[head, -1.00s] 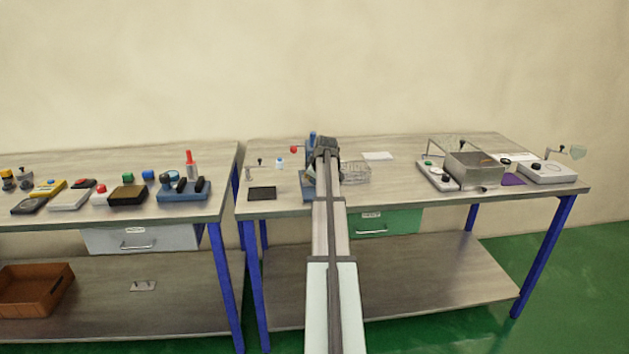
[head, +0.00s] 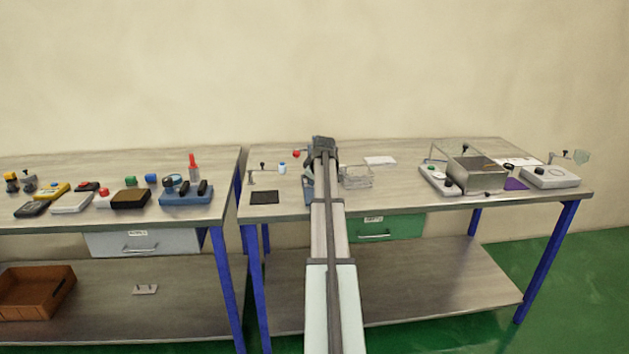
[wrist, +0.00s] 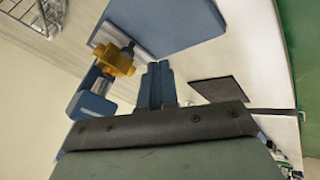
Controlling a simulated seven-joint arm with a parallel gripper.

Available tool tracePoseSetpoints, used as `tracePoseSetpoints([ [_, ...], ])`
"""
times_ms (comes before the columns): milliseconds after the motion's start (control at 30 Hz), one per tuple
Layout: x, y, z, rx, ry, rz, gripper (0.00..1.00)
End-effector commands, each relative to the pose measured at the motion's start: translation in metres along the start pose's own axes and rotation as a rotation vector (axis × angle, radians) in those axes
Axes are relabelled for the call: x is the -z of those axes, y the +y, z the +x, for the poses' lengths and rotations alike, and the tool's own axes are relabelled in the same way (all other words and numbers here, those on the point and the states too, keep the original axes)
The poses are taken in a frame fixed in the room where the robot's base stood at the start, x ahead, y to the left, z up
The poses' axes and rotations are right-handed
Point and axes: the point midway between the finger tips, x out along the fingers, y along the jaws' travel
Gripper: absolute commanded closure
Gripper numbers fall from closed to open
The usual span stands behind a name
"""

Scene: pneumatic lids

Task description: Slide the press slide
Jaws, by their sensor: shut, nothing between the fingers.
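The press is mostly hidden behind my arm in the head view; a bit of its blue body (head: 307,188) shows left of the arm. In the wrist view I see a blue plate (wrist: 165,24), a gold-coloured knob-like part (wrist: 114,60) on a metal shaft, and a blue block (wrist: 92,106) beside it. I cannot tell for certain which part is the slide. My gripper (wrist: 158,72) is shut and empty, its fingers together near the blue plate and right of the gold part. Contact cannot be made out.
A wire basket (head: 357,178) stands just right of my arm. A dark pad (head: 265,197) and a small red knob (head: 297,154) are to the left. A metal box (head: 476,174) and a white device (head: 550,177) stand farther right. The table between is fairly clear.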

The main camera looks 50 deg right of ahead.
Motion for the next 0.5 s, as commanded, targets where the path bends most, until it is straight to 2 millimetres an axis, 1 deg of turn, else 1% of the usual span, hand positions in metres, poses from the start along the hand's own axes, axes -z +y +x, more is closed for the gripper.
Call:
tracePoseSetpoints([
  [33,-0.001,0.001,-0.013,-0.004,0.001,0.0,1.0],
  [200,-0.001,0.0,-0.045,-0.002,0.0,0.0,1.0],
  [300,-0.001,0.001,-0.061,-0.002,0.0,0.0,1.0],
  [500,-0.001,0.001,-0.081,-0.001,-0.001,0.0,1.0],
])
